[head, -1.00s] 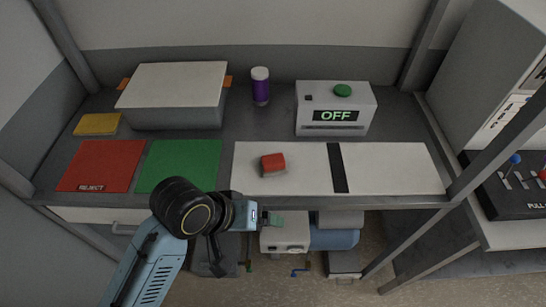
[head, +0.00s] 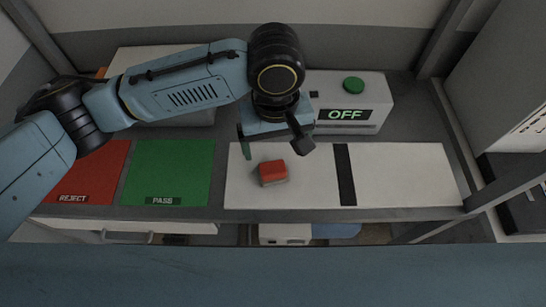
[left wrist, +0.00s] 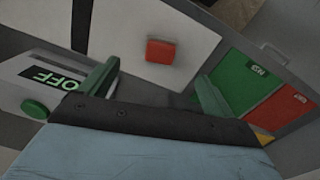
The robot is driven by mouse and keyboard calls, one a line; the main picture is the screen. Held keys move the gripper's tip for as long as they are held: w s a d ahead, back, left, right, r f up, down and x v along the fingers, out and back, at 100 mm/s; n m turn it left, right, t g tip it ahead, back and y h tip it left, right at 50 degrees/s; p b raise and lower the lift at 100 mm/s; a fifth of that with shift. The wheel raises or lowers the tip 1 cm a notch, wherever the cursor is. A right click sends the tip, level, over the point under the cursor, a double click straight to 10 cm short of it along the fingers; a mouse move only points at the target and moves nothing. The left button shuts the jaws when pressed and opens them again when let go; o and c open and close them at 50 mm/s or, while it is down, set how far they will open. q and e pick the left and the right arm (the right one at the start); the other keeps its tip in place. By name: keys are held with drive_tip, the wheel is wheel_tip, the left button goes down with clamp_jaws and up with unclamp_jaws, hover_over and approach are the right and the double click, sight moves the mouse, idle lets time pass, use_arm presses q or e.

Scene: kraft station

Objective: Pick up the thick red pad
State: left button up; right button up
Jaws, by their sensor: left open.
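The thick red pad (head: 273,172) lies on the left part of the white board (head: 400,160), left of its black stripe. It has a red top and a greyish lower side. It also shows in the left wrist view (left wrist: 160,51), beyond the fingertips and between them. My left gripper (head: 275,148) is open and empty, above and a little behind the pad, apart from it. Its green-tipped fingers (left wrist: 155,88) are spread wide in the left wrist view. My right gripper is in neither view.
The green PASS mat (head: 168,170) and red REJECT mat (head: 95,165) lie left of the board. A grey box with an OFF display (head: 347,115) and green button stands behind it. The board's right part is clear. A pale-topped box stands behind my left arm.

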use_arm(q)
hover_over(273, 169)
drive_tip(key=s, duration=0.1)
wheel_tip(273, 169, down, 7)
drive_tip(key=shift+d+f+b, duration=0.1)
drive_tip(key=shift+f+b, duration=0.1)
drive_tip(key=shift+b, duration=0.1)
drive_tip(key=shift+w+f, duration=0.25)
drive_tip(key=shift+f, duration=1.2)
drive_tip(key=shift+w+f, duration=0.2)
drive_tip(key=shift+f, duration=1.25)
drive_tip(key=c, duration=1.1)
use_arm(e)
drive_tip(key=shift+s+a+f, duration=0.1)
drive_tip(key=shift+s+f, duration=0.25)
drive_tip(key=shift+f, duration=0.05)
